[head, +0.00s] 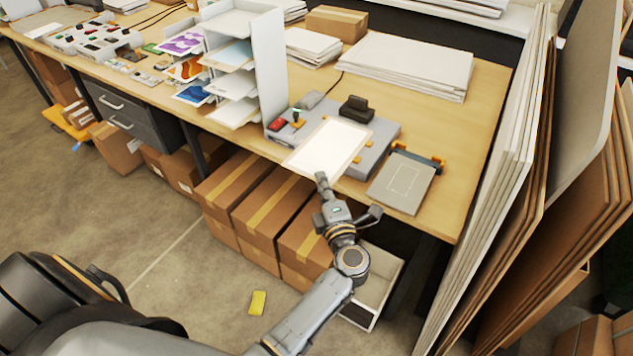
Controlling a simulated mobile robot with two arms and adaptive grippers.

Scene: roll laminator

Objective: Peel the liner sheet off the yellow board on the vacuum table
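A pale sheet with a cream-yellow border (328,148) lies over the front left part of a grey flat unit (378,142) on the wooden bench. I cannot tell the liner from the board under it. My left gripper (322,180) is at the sheet's near edge, with its fingertip close to or touching it. I cannot tell whether its fingers are closed on the sheet. My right gripper is not in view.
A grey plate with a rectangular outline (402,182) and orange clamps is right of the unit. A white tray rack (270,70) stands left. Cartons (270,212) fill the space below the bench. Tall panels (500,180) lean at right. A yellow piece (257,302) lies on the floor.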

